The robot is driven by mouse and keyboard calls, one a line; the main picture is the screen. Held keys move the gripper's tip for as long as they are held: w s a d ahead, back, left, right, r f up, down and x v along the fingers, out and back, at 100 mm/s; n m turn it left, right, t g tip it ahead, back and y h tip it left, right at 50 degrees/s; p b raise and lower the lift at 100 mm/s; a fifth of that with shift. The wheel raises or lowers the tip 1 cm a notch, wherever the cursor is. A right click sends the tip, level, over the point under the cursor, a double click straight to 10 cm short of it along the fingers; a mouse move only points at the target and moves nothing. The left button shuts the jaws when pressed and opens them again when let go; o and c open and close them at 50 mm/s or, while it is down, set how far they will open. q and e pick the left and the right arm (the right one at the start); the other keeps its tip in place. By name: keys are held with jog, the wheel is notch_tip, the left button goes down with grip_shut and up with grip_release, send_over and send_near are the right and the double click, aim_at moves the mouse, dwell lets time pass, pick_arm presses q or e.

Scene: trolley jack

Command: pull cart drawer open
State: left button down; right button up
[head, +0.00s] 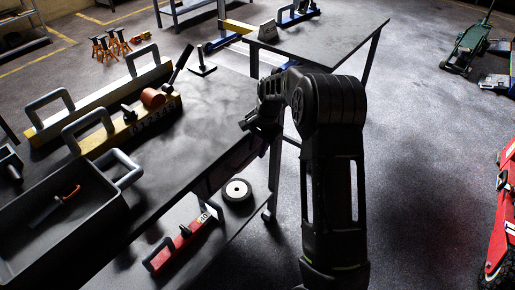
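The dark-topped cart (190,140) fills the left half of the head view, with a lower shelf beneath. A dark panel (236,162) below its right edge may be the drawer front; it is in shadow and mostly hidden, and I cannot tell whether it is open. My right arm rises from the bottom, and my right gripper (250,122) is at the cart's right edge, just above this panel. Its fingertips are dark and partly hidden, so I cannot tell whether they are apart or touching the cart. My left gripper is not in view.
A grey tray (112,222) and yellow carriers with grey handles (104,142) stand on the cart. A red tool (180,244) and a wheel (237,191) are lower down. Another table (325,45) stands behind. Red equipment (502,215) is at right; floor between is clear.

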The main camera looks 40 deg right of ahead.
jog(key=shift+w+f, duration=0.1)
jog(key=shift+f, duration=0.25)
jog(key=shift+c, duration=0.6)
grip_shut()
dwell(0.6)
